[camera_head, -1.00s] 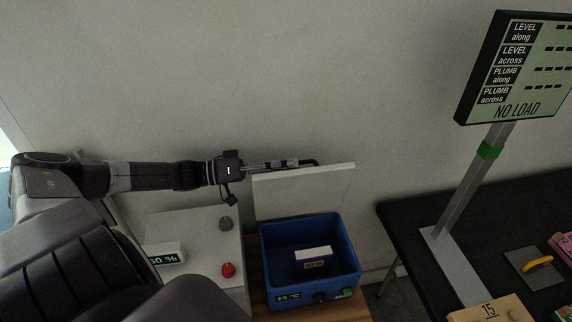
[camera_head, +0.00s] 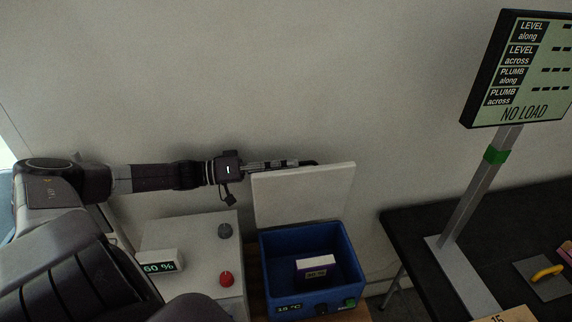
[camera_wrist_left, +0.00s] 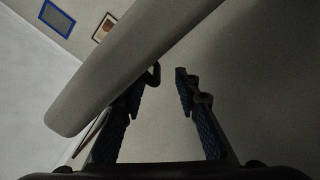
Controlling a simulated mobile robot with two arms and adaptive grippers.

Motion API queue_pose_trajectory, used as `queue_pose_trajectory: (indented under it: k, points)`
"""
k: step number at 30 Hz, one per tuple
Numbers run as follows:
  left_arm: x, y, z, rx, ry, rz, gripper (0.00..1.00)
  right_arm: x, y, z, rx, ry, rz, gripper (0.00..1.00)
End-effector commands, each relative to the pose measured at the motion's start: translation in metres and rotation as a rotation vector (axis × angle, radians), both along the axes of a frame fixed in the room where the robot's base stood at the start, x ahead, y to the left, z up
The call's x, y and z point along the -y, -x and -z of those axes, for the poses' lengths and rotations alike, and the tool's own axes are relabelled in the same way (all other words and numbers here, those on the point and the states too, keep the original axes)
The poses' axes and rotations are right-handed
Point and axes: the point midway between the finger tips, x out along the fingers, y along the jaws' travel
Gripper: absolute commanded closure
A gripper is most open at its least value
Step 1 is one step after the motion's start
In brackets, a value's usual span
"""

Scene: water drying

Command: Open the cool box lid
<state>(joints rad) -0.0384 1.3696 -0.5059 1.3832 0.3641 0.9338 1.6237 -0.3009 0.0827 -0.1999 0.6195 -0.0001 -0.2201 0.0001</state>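The blue cool box (camera_head: 343,262) stands below and right of my left gripper in the head view. Its white lid (camera_head: 305,197) is upright at the back, against or near the wall. My left gripper (camera_head: 300,164) is at the lid's top edge, toward its left part. In the left wrist view the lid (camera_wrist_left: 150,70) crosses beside one finger, and the two fingers of the left gripper (camera_wrist_left: 168,75) are apart with nothing between their tips. Whether a finger touches the lid I cannot tell. A white and purple box (camera_head: 316,264) lies inside the cool box. My right gripper is in neither view.
A white unit with grey and red knobs (camera_head: 226,278) and a 60 % display (camera_head: 159,267) stands left of the cool box. A black table (camera_head: 425,222) at right holds a display on a post (camera_head: 462,200) and a trowel (camera_head: 545,274). The wall is close behind.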

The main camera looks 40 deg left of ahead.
Motion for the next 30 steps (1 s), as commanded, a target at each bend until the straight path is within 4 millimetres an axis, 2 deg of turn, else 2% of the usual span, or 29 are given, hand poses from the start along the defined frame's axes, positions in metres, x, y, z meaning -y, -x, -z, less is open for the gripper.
queue_pose_trajectory:
  k: [8,14,24,30]
  points:
    - [-0.005,0.006,0.004,-0.01,-0.006,0.0,0.74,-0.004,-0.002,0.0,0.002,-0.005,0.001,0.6]
    - [-0.022,0.028,0.005,-0.013,-0.008,0.0,0.74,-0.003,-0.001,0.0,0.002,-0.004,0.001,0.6]
    - [-0.063,0.077,0.002,-0.008,-0.006,0.0,0.74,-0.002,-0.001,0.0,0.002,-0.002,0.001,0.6]
    - [-0.074,0.091,0.0,-0.003,-0.002,0.001,0.74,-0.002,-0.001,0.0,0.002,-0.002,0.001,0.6]
